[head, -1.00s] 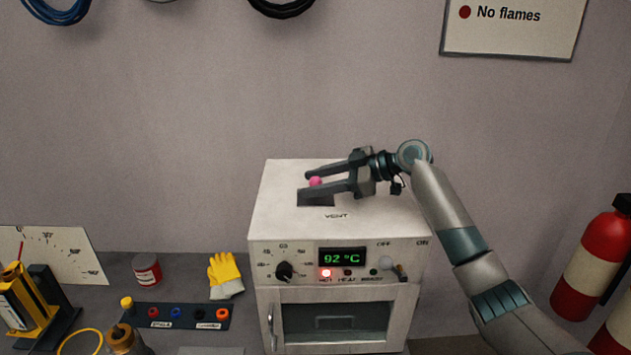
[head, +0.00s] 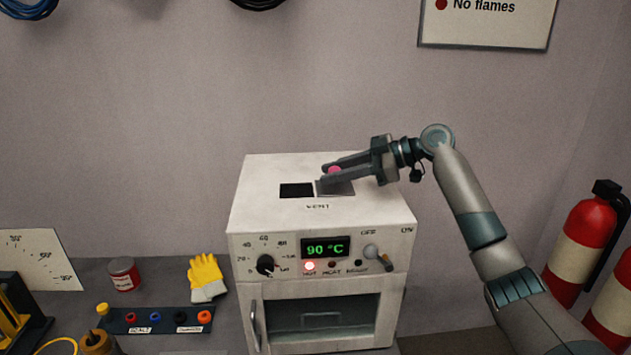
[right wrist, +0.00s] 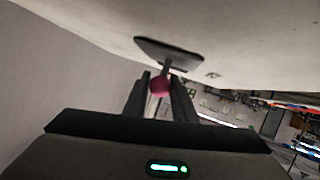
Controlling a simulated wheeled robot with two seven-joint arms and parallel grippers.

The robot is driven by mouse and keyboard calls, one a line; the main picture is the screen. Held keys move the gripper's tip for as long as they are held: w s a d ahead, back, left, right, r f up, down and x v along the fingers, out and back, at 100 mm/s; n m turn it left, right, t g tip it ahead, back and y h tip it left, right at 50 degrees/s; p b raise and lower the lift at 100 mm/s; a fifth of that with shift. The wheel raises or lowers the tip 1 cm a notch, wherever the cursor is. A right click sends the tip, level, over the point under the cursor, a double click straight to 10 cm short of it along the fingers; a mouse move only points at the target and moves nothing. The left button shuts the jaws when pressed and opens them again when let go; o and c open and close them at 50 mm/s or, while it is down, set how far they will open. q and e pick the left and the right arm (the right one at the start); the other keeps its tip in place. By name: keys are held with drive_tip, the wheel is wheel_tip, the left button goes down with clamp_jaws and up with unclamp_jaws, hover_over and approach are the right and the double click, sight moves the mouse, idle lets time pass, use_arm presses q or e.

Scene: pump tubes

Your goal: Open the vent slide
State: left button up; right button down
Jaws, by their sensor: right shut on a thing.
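The vent slide (head: 345,188) is a grey plate on top of the white oven (head: 290,215), with a pink knob (head: 334,170). The slide sits to the right of a dark square vent opening (head: 296,190), which is uncovered. My right gripper (head: 328,175) is shut on the pink knob, coming in from the right. In the right wrist view the knob (right wrist: 160,85) is between the two fingers, with the dark slide plate (right wrist: 168,54) beyond it. My left gripper is in neither view.
The oven front has a dial (head: 266,265), a display (head: 325,248) reading 90 °C, a lit red lamp and a glass door. A yellow glove (head: 205,275), a red can (head: 124,274) and a socket strip (head: 160,319) are left of it. Fire extinguishers (head: 580,240) stand at right.

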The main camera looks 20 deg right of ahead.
drive_tip(key=shift+d, duration=0.1)
drive_tip(key=c, duration=1.5)
unclamp_jaws()
drive_tip(key=shift+d, duration=0.15)
drive_tip(key=shift+o, duration=0.2)
drive_tip(key=shift+s, duration=0.1)
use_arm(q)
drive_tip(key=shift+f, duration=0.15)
use_arm(e)
drive_tip(key=shift+d, duration=0.1)
drive_tip(key=shift+s+d+r, duration=0.1)
drive_tip(key=shift+s+d, duration=0.1)
drive_tip(key=shift+d, duration=0.05)
use_arm(q)
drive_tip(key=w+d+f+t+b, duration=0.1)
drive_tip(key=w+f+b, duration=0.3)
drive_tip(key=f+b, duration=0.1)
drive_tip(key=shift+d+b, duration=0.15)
drive_tip(key=shift+b, duration=0.45)
use_arm(e)
drive_tip(key=v, duration=1.6)
drive_tip(key=shift+d+r, duration=0.2)
drive_tip(key=shift+d, duration=0.1)
